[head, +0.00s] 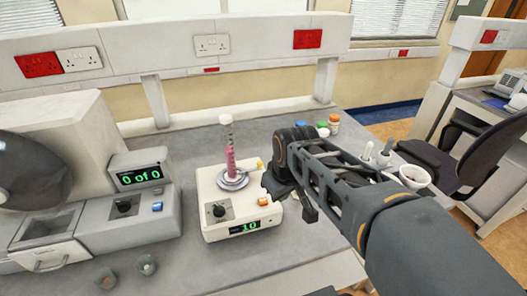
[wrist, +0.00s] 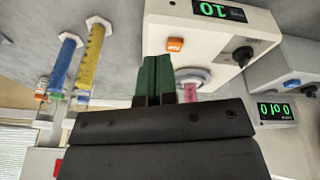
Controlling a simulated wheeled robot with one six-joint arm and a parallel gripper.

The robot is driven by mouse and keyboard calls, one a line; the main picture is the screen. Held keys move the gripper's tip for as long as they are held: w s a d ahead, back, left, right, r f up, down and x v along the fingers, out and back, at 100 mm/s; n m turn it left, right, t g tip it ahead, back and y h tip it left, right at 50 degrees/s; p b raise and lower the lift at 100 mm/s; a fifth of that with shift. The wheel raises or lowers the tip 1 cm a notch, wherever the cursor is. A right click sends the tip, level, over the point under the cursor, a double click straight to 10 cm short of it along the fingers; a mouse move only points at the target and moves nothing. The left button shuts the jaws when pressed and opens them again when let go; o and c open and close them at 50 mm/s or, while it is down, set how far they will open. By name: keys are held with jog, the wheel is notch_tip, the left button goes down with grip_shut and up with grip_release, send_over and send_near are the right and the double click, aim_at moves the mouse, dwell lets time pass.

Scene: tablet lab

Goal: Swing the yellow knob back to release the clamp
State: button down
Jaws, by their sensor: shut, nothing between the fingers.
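The yellow knob (head: 260,164) shows as a small yellow spot at the right rear of the white machine (head: 212,192), beside the clamp's round grey base (head: 233,181). A clear cylinder with pink contents (head: 230,158) stands upright on that base. My gripper (head: 268,185) is at the machine's right side, close to the knob in the picture; I cannot tell if they touch. In the wrist view its green fingers (wrist: 155,60) are shut and empty. There they partly cover the clamp base (wrist: 197,73) and pink cylinder (wrist: 191,92), and the yellow knob is not visible.
The machine has a black dial (head: 218,210), an orange button (head: 263,201) and a display (head: 244,227) reading 10. A grey machine (head: 135,205) stands to its left. Blue (wrist: 65,62) and yellow (wrist: 91,55) cylinders stand nearby. Capped bottles (head: 333,123) stand behind my arm.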

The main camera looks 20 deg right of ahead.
jog(key=w+d+r+n+g+p, duration=0.1)
jog(key=w+d+r+n, duration=0.1)
jog(key=w+n, duration=0.5)
jog(key=w+d+r+n+g+y+p, duration=0.1)
jog(key=w+d+r+n+g, duration=0.1)
jog(key=w+n, duration=0.6)
jog(key=w+d+r+n+g+y+p, duration=0.1)
jog(key=w+d+r+n+g+p, duration=0.1)
jog(key=w+n, duration=0.6)
jog(key=shift+w+v, duration=0.2)
jog(key=shift+v, duration=0.8)
jog(key=shift+f, duration=0.15)
jog(key=shift+s+a+f+b, duration=0.15)
jog(key=shift+s+a+f, duration=0.65)
jog(key=shift+f, duration=0.9)
jog(key=shift+s+a+f+b, duration=0.15)
jog(key=shift+s+a+f, duration=0.7)
jog(key=shift+f, duration=0.85)
jog(key=shift+s+a+f+b, duration=0.15)
jog(key=shift+s+a+f, duration=0.65)
jog(key=shift+f, duration=0.9)
